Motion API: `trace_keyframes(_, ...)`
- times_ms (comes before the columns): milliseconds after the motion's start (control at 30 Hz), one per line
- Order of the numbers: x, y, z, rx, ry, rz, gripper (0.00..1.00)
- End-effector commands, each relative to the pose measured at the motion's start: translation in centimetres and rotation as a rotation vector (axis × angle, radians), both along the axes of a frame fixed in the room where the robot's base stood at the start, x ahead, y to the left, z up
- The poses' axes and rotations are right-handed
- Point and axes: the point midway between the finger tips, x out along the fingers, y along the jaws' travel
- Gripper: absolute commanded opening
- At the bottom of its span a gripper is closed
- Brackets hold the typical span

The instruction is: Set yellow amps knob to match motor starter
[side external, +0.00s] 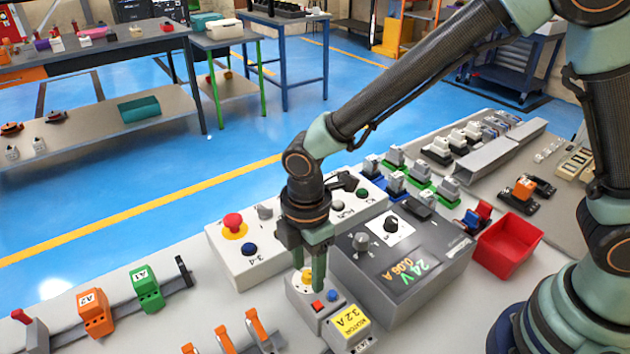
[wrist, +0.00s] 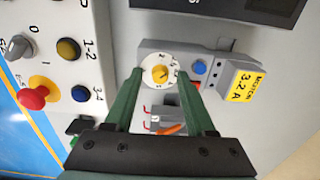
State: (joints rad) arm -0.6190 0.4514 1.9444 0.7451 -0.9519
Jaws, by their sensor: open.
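The motor starter (side external: 318,304) is a light grey box on the bench with a blue button and a red button. Its yellow amps knob (wrist: 160,73) sits on a white round dial in the wrist view. The starter carries a yellow label (wrist: 245,86) reading "MOTOR 3.2 A". My gripper (side external: 305,284) points down over the knob. In the wrist view its two green fingers (wrist: 159,80) stand apart on either side of the dial, and the jaws are open. I cannot tell whether they touch the knob. The dial numbers are too small to read.
A grey power supply (side external: 405,262) showing 24 V and 0.06 A stands right beside the starter. A control box with a red mushroom button (side external: 234,222) is behind left. Orange levers (side external: 256,324) are at front left. A red bin (side external: 508,246) is at right.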

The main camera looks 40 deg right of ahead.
Motion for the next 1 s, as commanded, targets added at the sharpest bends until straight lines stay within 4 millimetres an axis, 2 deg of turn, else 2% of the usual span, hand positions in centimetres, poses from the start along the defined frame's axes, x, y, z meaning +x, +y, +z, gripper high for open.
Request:
trace_keyframes(100,-0.01,-0.01,0.01,0.000,0.000,0.000,0.55)
trace_keyframes(133,-0.01,-0.01,0.01,0.000,0.000,0.000,0.48)
trace_keyframes(200,-0.01,-0.01,0.02,0.000,0.000,0.000,0.21)
trace_keyframes(267,-0.01,-0.01,0.02,0.000,0.000,0.000,0.00)
trace_keyframes(667,-0.01,-0.01,0.05,0.000,0.001,-0.046,0.00)
trace_keyframes(1000,0.00,-0.01,0.08,-0.001,0.001,-0.276,0.00)
